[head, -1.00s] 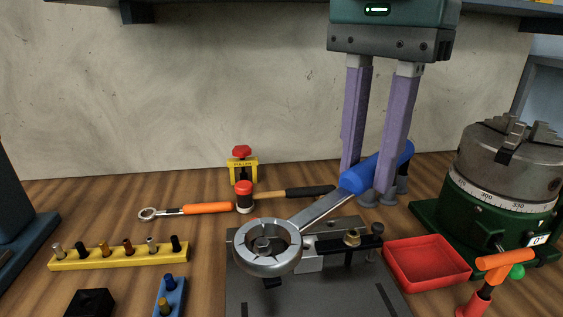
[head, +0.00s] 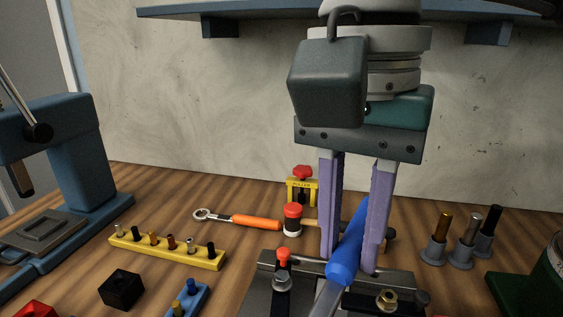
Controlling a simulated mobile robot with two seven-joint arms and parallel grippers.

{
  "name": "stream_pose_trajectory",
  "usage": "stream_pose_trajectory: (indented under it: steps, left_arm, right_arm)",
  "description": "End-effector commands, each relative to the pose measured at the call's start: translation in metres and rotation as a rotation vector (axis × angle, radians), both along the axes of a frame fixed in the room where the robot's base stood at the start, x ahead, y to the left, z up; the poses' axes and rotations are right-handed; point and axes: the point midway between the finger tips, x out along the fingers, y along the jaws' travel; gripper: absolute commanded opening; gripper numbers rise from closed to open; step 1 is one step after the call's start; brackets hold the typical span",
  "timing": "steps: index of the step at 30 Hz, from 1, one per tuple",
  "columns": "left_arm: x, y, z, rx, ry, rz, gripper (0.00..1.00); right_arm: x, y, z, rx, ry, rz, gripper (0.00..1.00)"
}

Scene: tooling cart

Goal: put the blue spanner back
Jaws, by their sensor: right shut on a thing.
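The blue spanner (head: 343,268) has a blue handle and a grey metal shaft that runs down out of the bottom edge of the head view. My right gripper (head: 350,262) points down with its two purple fingers on either side of the blue handle, shut on it. The handle is tilted, its far end rising to the upper right behind the right finger. The spanner's ring head is out of view. My left gripper is not in view.
A grey vise-like fixture (head: 400,280) lies below the spanner. An orange-handled ratchet (head: 256,222), a yellow puller (head: 302,187) and a yellow socket rail (head: 165,249) are left of the gripper. Grey holders with pins (head: 467,254) stand right. A blue press (head: 75,160) stands far left.

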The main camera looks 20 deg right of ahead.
Motion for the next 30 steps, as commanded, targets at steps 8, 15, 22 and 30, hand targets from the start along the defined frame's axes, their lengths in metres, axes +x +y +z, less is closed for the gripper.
stream_pose_trajectory:
  steps: [8,15,22,30]
  left_arm:
    - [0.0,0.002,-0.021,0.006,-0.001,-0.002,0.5]
    - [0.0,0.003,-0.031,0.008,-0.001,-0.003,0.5]
    - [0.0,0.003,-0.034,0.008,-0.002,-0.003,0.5]
    - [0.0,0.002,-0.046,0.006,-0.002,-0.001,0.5]
  right_arm:
    - [-0.024,0.03,-0.087,0.0,-0.017,-0.649,0.0]
    - [-0.047,0.054,-0.135,0.016,-0.026,-1.107,0.0]
    - [-0.055,0.062,-0.151,0.025,-0.027,-1.285,0.0]
    - [-0.056,0.063,-0.166,0.026,-0.029,-1.297,0.0]
